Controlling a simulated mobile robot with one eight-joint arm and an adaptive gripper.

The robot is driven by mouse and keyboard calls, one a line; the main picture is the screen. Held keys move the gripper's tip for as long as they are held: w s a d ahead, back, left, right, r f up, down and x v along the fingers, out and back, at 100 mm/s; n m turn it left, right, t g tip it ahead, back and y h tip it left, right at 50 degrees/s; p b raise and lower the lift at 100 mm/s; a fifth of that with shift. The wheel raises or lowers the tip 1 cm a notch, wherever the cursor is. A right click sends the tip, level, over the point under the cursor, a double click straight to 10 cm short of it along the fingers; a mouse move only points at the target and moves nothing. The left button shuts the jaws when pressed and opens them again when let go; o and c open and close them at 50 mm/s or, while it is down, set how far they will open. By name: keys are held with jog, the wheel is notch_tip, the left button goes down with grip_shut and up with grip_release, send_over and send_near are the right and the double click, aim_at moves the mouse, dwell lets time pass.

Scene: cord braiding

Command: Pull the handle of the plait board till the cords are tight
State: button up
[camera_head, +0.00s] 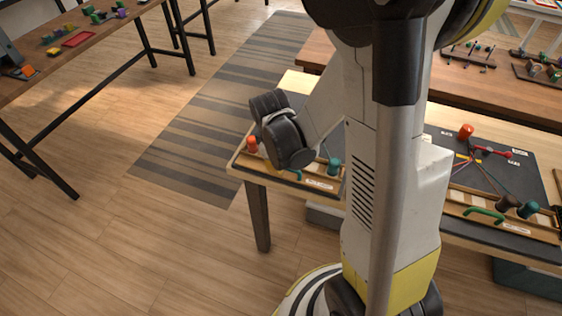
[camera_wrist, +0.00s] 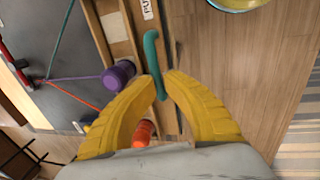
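The plait board (camera_wrist: 70,100) is a dark panel with a wooden frame along one edge; in the head view it lies on the near table, partly hidden by my arm. Its teal handle (camera_wrist: 151,50) sticks out from the wooden edge and shows as a small green piece in the head view (camera_head: 299,175). My gripper (camera_wrist: 157,79) has its yellow fingers apart, one on each side of the handle's end, with small gaps. A purple peg (camera_wrist: 118,75) and an orange peg (camera_wrist: 143,133) stand on the frame. Teal, purple and red cords spread over the panel.
A second board (camera_head: 448,196) with its own green handle (camera_head: 483,214) lies right of my arm on the same table. Another table (camera_head: 85,45) with small items stands at the upper left. The wooden floor (camera_head: 110,240) in front is clear.

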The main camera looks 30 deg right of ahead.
jog(key=o, duration=0.4)
jog(key=shift+s+a, duration=0.1)
jog(key=shift+a, duration=0.05)
jog(key=shift+o, duration=0.2)
notch_tip(320, 180, up, 12)
jog(key=s+a, duration=0.1)
jog(key=shift+s+a+f, duration=0.15)
jog(key=shift+s+a, duration=0.05)
jog(key=shift+a, duration=0.15)
jog(key=s+a+r+m+t+y, duration=0.1)
jog(key=s+a+r+m+t, duration=0.4)
jog(key=s+a+r+m, duration=0.1)
jog(key=shift+s+a+r+m+t+y, duration=0.4)
jog(key=shift+a+r+m, duration=0.25)
jog(key=shift+m, duration=0.15)
